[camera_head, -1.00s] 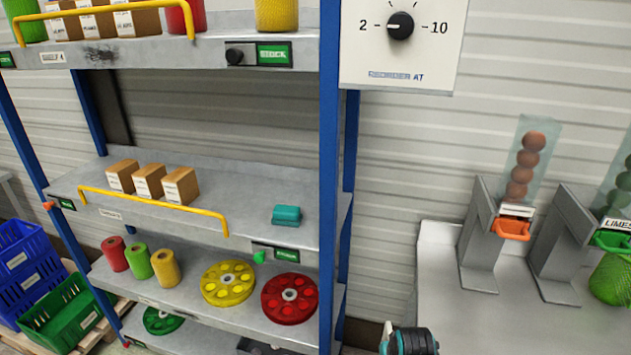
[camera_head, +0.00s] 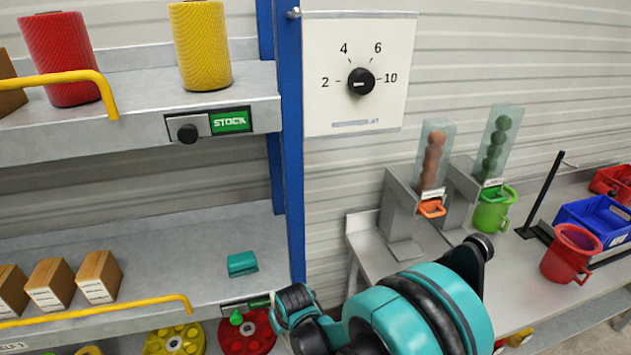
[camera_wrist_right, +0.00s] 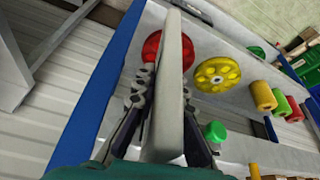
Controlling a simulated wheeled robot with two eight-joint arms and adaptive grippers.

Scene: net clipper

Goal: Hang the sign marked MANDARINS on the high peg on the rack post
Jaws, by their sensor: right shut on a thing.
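In the right wrist view my right gripper (camera_wrist_right: 165,105) is shut on a flat pale grey plate (camera_wrist_right: 172,55), seen nearly edge-on. This looks like the sign, but no lettering on it is visible. In the head view my teal and black right arm rises at the bottom, in front of the rack's lower right; its fingers and the plate are hidden there. The rack post (camera_head: 289,150) is blue and upright. A small metal peg (camera_head: 293,13) sticks out near its visible top, above and left of the arm. My left gripper is not in view.
A white dial panel (camera_head: 359,105) is right of the post. Shelves on the left hold boxes, spools and a teal block (camera_head: 242,263). A bench (camera_head: 390,275) at right carries dispensers, a red jug (camera_head: 570,253) and a blue crate (camera_head: 595,222).

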